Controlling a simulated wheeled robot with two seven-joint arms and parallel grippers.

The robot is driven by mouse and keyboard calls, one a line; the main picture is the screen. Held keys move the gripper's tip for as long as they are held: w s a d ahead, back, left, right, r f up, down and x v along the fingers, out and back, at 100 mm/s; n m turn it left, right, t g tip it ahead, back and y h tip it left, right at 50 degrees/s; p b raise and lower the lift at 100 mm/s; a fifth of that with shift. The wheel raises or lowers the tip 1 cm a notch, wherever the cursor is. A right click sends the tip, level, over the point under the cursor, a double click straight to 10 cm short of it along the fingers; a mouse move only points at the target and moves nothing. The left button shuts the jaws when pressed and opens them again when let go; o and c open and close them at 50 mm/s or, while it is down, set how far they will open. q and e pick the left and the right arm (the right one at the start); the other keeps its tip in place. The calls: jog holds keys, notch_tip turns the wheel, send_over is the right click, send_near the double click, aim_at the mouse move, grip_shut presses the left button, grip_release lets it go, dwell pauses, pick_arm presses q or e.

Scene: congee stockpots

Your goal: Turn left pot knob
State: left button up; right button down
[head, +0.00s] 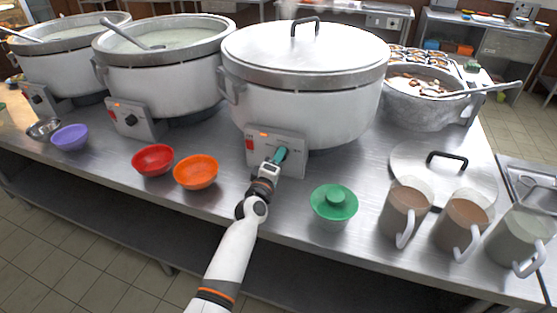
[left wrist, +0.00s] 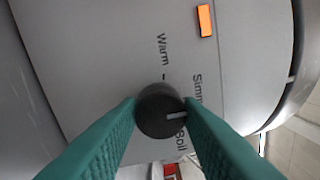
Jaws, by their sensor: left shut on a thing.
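My left gripper (head: 279,157) is at the control box (head: 262,150) of the large lidded pot (head: 305,90), the rightmost of three big pots. In the left wrist view its green fingers (left wrist: 165,118) are shut on the round black knob (left wrist: 158,103), one on each side. The knob's pale mark points right, near the "Boil" label. "Warm" and part of "Simmer" also show on the panel. In the head view the fingers hide this knob. The leftmost pot (head: 70,62) and the middle pot (head: 165,65) have control boxes too, with no gripper at them. My right gripper is not in view.
Several mugs stand at the right, one here (head: 405,210). A loose lid (head: 425,165) lies behind them on the steel counter (head: 300,228).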

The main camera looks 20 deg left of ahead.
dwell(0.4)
pick_arm(q)
jog(key=o, duration=1)
jog(key=shift+s, duration=0.1)
jog(key=s, duration=1.2)
jog(key=shift+a+f, duration=0.3)
jog(key=shift+w, duration=0.1)
jog(key=shift+f, duration=0.1)
